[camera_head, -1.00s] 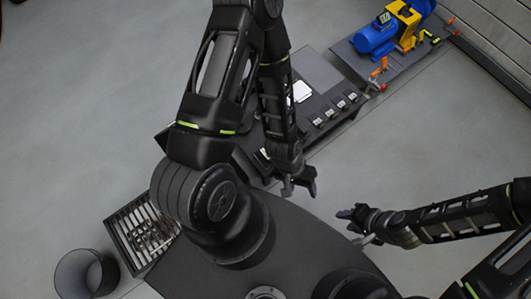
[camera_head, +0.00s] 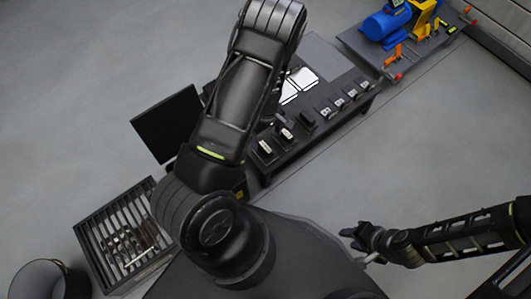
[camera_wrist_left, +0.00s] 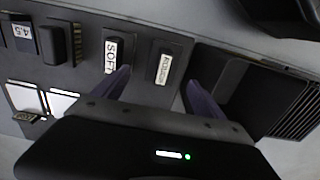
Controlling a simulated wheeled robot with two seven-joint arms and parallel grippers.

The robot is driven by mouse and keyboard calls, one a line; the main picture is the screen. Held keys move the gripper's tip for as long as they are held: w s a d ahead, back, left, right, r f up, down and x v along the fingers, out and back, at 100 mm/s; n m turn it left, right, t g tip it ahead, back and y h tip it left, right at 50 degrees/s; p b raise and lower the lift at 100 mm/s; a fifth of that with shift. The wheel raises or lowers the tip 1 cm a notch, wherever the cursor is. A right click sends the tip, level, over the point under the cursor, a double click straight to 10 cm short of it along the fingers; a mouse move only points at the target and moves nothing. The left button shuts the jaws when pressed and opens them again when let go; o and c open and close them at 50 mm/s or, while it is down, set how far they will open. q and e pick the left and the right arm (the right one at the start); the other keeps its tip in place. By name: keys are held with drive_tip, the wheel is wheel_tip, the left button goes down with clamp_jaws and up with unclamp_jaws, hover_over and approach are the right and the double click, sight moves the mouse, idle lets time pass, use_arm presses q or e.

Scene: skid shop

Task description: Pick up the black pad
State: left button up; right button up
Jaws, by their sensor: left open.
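Several small black pads sit in a row on the dark bench. A plain black pad (camera_head: 307,118) shows no label; it appears also in the left wrist view (camera_wrist_left: 51,44). Beside it are a black pad labelled SOFT (camera_wrist_left: 116,49) and one labelled ROUGH (camera_wrist_left: 166,62). I cannot tell which pad the task means. My left gripper (camera_wrist_left: 156,78) is open and empty, its fingertips over the bench near the SOFT and ROUGH pads. In the head view my left arm mostly hides this hand. My right gripper (camera_head: 359,242) is away from the bench, low right; its opening is unclear.
White-faced plates (camera_head: 305,77) lie on the bench (camera_head: 333,60). A slatted bin with metal parts (camera_head: 88,238) and a round bin (camera_head: 45,280) stand at lower left. A blue and yellow machine (camera_head: 388,25) stands at the back right. Floor to the right is clear.

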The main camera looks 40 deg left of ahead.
sight(265, 146)
use_arm(q)
drive_tip(key=shift+f+b, duration=0.5)
drive_tip(key=shift+f, duration=0.8)
drive_tip(key=f, duration=0.1)
drive_tip(key=f+b, duration=0.1)
drive_tip(key=f, duration=0.1)
drive_tip(key=f+b, duration=0.1)
drive_tip(key=f, duration=0.1)
drive_tip(key=shift+s+f, duration=0.15)
drive_tip(key=shift+s, duration=0.15)
drive_tip(key=c, duration=1.5)
